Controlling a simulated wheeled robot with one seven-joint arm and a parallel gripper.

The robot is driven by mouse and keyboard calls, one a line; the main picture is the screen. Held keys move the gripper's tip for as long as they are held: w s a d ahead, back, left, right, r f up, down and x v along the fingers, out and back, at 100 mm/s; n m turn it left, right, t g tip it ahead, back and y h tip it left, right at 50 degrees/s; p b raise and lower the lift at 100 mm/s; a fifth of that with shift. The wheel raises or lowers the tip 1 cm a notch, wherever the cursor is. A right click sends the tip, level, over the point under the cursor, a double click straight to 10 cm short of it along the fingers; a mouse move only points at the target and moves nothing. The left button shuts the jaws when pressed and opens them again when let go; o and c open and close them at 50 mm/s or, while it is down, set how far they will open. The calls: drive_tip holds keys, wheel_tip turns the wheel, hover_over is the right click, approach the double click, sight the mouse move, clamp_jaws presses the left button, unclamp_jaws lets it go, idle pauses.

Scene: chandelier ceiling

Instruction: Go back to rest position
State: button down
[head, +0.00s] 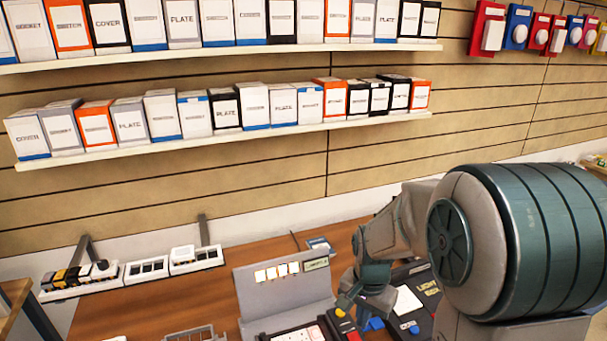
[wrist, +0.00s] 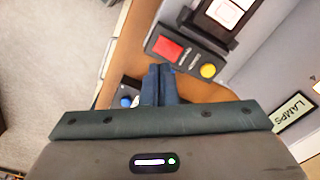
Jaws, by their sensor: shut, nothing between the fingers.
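My gripper (head: 347,303) hangs low over the workbench in the head view, next to a small box with red and yellow buttons. In the wrist view its two dark blue fingers (wrist: 159,84) are together with nothing between them. The button box (wrist: 185,57), with a red square and a yellow round button, lies just beyond the fingertips. I cannot tell whether the fingers touch anything. My arm fills the right side of the head view and hides part of the bench.
Two wall shelves (head: 240,133) carry rows of small boxes. Bare floor (wrist: 50,50) shows beside the bench.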

drive_tip(key=s+r+n+t, duration=0.3)
drive_tip(key=s+r+n, duration=0.4)
drive_tip(key=s+r, duration=0.4)
drive_tip(key=s, duration=0.3)
drive_tip(key=shift+r+n, duration=0.3)
drive_tip(key=shift+n, duration=0.1)
